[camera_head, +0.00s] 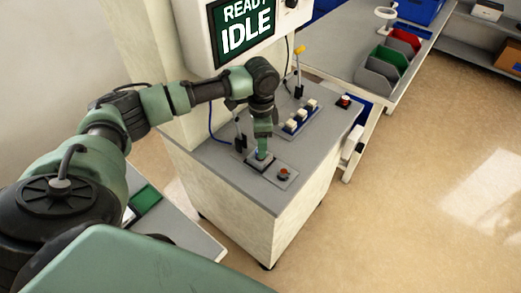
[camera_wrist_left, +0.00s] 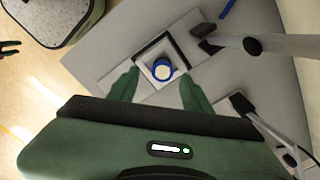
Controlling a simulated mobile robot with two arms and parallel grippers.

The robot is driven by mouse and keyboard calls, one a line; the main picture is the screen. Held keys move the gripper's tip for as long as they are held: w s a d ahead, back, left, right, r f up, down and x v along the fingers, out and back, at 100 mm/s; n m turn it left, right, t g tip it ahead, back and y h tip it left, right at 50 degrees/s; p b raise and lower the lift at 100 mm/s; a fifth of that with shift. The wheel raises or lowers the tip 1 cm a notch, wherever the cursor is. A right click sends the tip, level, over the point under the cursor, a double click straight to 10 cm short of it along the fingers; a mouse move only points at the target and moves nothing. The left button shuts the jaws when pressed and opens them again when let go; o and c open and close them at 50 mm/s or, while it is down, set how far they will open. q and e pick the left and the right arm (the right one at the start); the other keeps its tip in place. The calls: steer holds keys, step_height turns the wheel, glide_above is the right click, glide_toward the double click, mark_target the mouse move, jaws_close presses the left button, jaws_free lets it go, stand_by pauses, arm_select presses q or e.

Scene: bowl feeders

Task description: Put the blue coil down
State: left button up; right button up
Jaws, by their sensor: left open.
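The blue coil (camera_wrist_left: 162,69) is a blue ring around a pale centre in the left wrist view. It sits on a light square plate (camera_wrist_left: 148,58) on the grey worktop, within a dark-edged station. My left gripper (camera_wrist_left: 160,84) is open, its two green fingers apart on either side of the coil, with gaps visible. In the head view my left gripper (camera_head: 262,152) points down at the station (camera_head: 261,163) on the cabinet top, and its fingers mostly hide the coil.
A red button (camera_head: 283,172) is beside the station. A row of white-topped parts (camera_head: 300,116) and thin upright posts stand behind. A screen (camera_head: 243,27) reading READY IDLE hangs above. Coloured bins (camera_head: 388,57) are on the bench behind right. The floor at right is clear.

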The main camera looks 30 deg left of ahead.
arm_select(q)
step_height(320, 180, up, 8)
steer(key=shift+a+r, duration=0.15)
steer(key=shift+a, duration=0.05)
steer(key=shift+s, duration=0.1)
stand_by(0.4)
